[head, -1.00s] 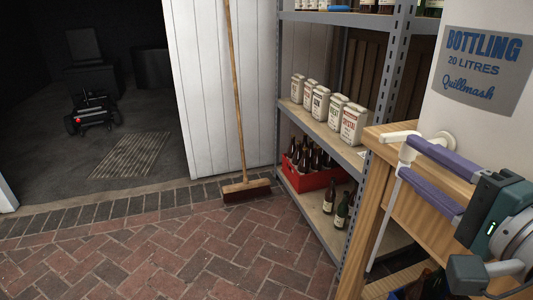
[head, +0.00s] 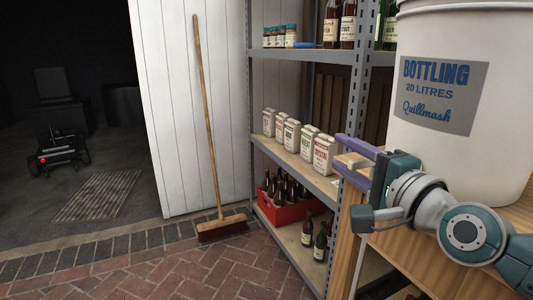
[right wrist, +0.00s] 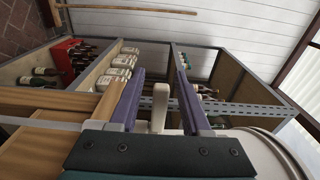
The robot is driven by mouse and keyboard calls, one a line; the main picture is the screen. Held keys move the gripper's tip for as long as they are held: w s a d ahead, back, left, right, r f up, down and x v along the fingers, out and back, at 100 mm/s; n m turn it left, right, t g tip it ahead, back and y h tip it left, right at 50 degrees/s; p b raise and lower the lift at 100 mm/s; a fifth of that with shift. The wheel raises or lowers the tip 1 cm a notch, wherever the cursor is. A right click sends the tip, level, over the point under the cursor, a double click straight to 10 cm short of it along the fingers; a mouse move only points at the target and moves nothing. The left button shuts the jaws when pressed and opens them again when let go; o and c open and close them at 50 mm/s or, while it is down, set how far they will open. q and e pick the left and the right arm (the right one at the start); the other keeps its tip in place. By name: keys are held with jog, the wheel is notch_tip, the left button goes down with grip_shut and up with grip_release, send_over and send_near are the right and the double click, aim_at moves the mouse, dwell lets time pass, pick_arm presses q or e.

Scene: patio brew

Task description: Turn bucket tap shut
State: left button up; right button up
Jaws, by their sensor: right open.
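The white bottling bucket (head: 462,110) stands on the wooden bench at the right of the head view. Its rim (right wrist: 265,150) shows at the lower right of the right wrist view. The white tap handle (right wrist: 159,105) stands between the purple fingers of my right gripper (right wrist: 160,74), with gaps at its sides. In the head view my right gripper (head: 340,156) is open in front of the bucket's lower left side, and it largely hides the tap. My left gripper is not in view.
A metal shelf rack (head: 360,120) stands behind the bench, with white cartons (head: 291,136) and a red crate of bottles (head: 286,213). A broom (head: 207,120) leans on the white wall. The brick floor (head: 190,270) at left is clear.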

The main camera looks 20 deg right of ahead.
grip_shut()
dwell(0.3)
dwell(0.3)
jog(key=d+m+g+h, duration=0.1)
jog(key=m+h, duration=0.1)
jog(key=h, duration=0.1)
jog(key=w+m+g+h+p, duration=0.1)
jog(key=m+h, duration=0.2)
jog(key=h, duration=0.1)
jog(key=w+d+m+g+h+p, duration=0.1)
jog(key=m+h, duration=0.1)
jog(key=h, duration=0.2)
jog(key=shift+d+m+g, duration=0.35)
jog(key=shift+m+g, duration=0.05)
jog(key=shift+d, duration=0.1)
